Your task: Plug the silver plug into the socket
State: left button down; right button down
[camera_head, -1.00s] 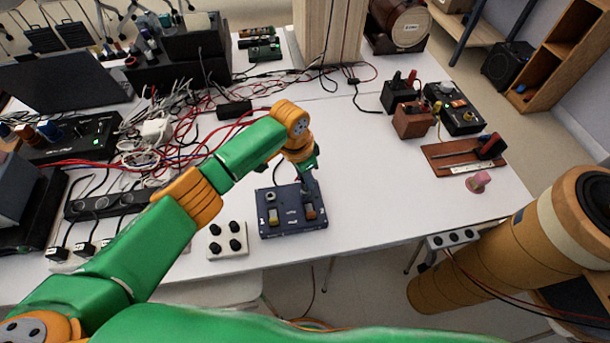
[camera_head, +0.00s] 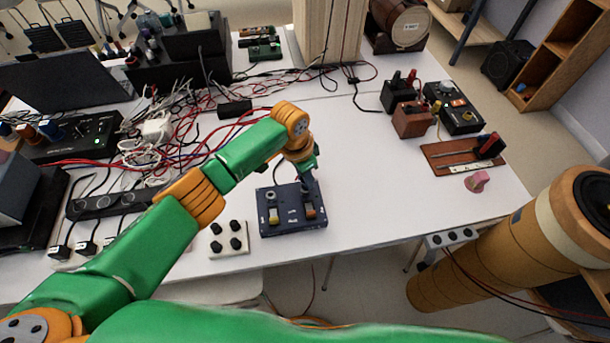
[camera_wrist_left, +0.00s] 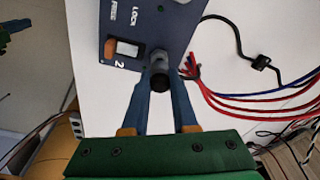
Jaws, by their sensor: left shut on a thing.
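A dark blue socket box (camera_head: 292,222) with two rocker switches lies near the table's front edge. A round silver-grey socket (camera_head: 271,196) shows on its left side. My left gripper (camera_head: 307,184) is over the box's right rear part, pointing down. In the left wrist view its fingers (camera_wrist_left: 160,88) are shut around a silver plug (camera_wrist_left: 158,60) with a dark round end, beside the switch marked 2. The plug is at the box's face, but I cannot tell whether it sits in a socket, as the fingers and the viewing angle hide its tip. My right gripper is not in view.
A white block with black knobs (camera_head: 229,240) stands left of the box. Red and black cables (camera_head: 160,140) crowd the table's left. Brown and black devices (camera_head: 412,118) and a pink piece (camera_head: 477,181) are at right. The table right of the box is clear.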

pick_arm(q)
jog(key=shift+f+b, duration=0.6)
jog(key=shift+f, duration=0.2)
jog(key=c, duration=0.6)
grip_release()
notch_tip(320, 180, up, 8)
jog(key=p, duration=0.8)
jog(key=shift+f, duration=0.25)
jog(key=shift+f, duration=0.1)
